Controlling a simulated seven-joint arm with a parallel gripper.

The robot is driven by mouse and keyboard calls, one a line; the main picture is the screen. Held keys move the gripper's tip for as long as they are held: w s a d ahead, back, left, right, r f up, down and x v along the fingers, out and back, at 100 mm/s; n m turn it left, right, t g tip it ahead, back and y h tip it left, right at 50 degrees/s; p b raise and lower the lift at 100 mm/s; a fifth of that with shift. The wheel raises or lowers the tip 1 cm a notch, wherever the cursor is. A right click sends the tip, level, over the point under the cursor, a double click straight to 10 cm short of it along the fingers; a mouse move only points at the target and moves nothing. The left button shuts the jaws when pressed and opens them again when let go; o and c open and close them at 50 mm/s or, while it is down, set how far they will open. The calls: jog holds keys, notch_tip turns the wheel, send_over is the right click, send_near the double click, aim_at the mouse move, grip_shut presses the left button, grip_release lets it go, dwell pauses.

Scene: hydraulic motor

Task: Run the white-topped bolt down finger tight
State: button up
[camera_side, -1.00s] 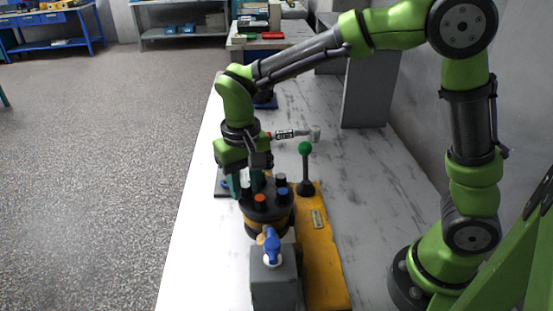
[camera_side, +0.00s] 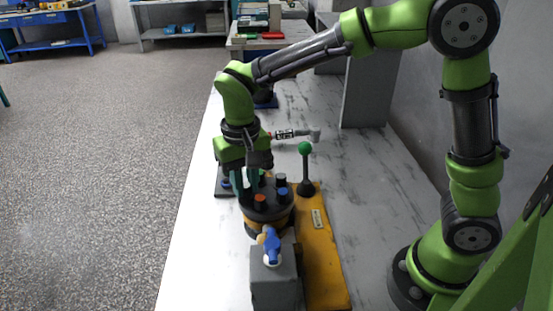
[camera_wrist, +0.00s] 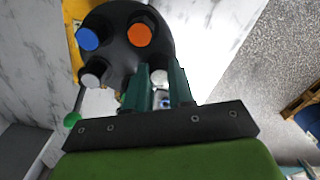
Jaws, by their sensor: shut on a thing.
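The white-topped bolt (camera_wrist: 160,76) shows between the two teal fingers of my gripper (camera_wrist: 166,88) in the wrist view, at the rim of the dark round motor head (camera_wrist: 118,50). In the side view its white top (camera_side: 246,177) shows by the fingers. My gripper (camera_side: 246,188) points down over the far left of the motor head (camera_side: 268,219) and is shut on the bolt. The bolt's lower part is hidden, so I cannot tell how deep it sits.
Close by stand an orange-topped bolt (camera_side: 260,199), a blue-topped bolt (camera_side: 282,191) and a grey-topped bolt (camera_wrist: 90,80). A green-knobbed lever (camera_side: 305,149) rises at the right on the yellow base (camera_side: 318,250). A grey block with a blue valve (camera_side: 271,246) stands in front.

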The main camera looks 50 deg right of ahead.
aim_at(245, 185)
jog(key=m, duration=0.3)
jog(key=shift+m, duration=0.3)
jog(key=shift+m, duration=1.9)
jog(key=m, duration=0.3)
jog(key=o, duration=0.6)
jog(key=shift+r, duration=2.25)
